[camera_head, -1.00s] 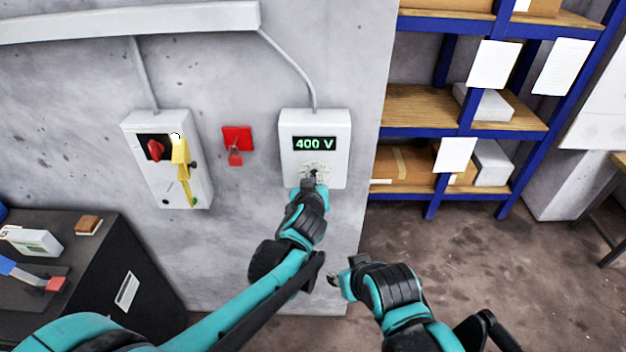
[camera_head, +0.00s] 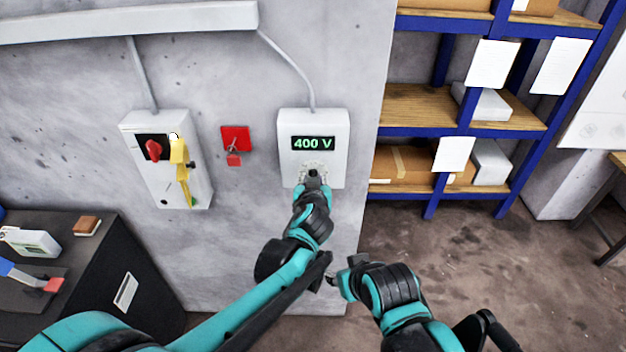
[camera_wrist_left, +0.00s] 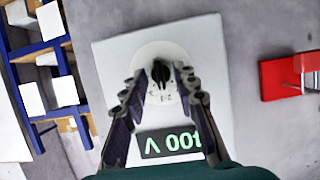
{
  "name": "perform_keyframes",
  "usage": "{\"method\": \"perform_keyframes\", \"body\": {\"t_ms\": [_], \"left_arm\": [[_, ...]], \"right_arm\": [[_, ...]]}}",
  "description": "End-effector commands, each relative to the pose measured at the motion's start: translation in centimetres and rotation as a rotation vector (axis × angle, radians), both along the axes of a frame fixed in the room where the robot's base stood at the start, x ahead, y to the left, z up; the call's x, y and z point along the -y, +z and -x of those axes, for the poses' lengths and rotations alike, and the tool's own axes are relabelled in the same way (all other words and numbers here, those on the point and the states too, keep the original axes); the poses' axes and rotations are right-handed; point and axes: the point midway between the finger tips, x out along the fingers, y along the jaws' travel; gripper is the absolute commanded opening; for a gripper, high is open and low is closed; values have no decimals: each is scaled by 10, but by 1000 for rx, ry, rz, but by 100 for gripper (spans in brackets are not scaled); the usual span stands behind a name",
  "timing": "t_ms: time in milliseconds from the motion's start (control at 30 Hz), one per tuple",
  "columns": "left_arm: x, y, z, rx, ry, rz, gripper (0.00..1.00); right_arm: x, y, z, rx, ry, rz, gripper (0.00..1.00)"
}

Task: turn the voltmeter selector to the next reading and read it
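The voltmeter (camera_head: 289,160) is a white wall box with a lit green display (camera_head: 313,143) reading 400 V. Its dark selector knob (camera_head: 313,174) sits on a pale round dial below the display. In the left wrist view the knob (camera_wrist_left: 160,72) lies between the spread fingers of my left gripper (camera_wrist_left: 159,76), with gaps on both sides. The display there (camera_wrist_left: 165,142) is upside down and partly covered by a finger. In the head view my left gripper (camera_head: 314,183) is at the dial's lower edge. My right gripper (camera_head: 338,279) hangs lower right, away from the box; its opening is unclear.
A white switch box (camera_head: 200,185) with a red knob and yellow tag hangs at left. A red plate with a padlock (camera_head: 235,140) hangs between the boxes. A dark cabinet (camera_head: 100,290) stands lower left. Blue shelving (camera_head: 420,132) stands right. Floor at lower right is clear.

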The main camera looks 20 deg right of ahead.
Motion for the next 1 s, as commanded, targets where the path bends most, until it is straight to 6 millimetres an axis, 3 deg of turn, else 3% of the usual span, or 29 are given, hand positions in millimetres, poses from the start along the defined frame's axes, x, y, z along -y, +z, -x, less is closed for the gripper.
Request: {"method": "perform_keyframes", "body": {"t_ms": [367, 800, 1000], "left_arm": [[-2, 5, 10, 0, -2, 1, 28], [-24, 37, 86, 0, -2, 0, 28], [-29, 44, 104, 0, -1, -1, 28]], "right_arm": [[0, 0, 0, 0, 0, 0, 40], [0, 0, 0, 0, 0, 0, 40], [0, 0, 0, 0, 0, 0, 40]]}}
